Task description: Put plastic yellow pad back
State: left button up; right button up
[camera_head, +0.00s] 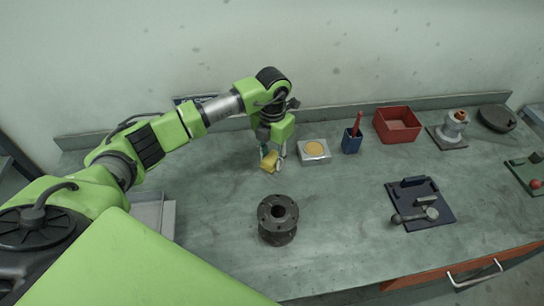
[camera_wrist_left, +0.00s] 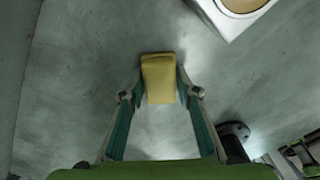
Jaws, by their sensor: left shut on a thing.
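The yellow pad (camera_head: 270,161) is a small block at the tips of my left gripper (camera_head: 272,157), over the back middle of the workbench. In the left wrist view the pad (camera_wrist_left: 159,80) sits between the two fingertips of the left gripper (camera_wrist_left: 160,90), which is shut on it. I cannot tell whether the pad touches the bench. My right gripper is not in view.
A white box with a round tan top (camera_head: 314,151) stands close right of the gripper. A blue holder (camera_head: 351,143), a red bin (camera_head: 397,125) and a grey device (camera_head: 452,128) stand further right. A dark flanged valve part (camera_head: 278,219) stands in front. Bench between valve part and mat is clear.

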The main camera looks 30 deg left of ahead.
aim_at(272, 157)
pick_arm(q)
jog(key=shift+f, duration=0.2)
jog(key=o, duration=1.1)
jog(key=shift+r, duration=0.1)
jog(key=shift+r, duration=0.5)
notch_tip(272, 157, up, 11)
jog(key=b, duration=0.3)
jog(key=shift+r, duration=0.15)
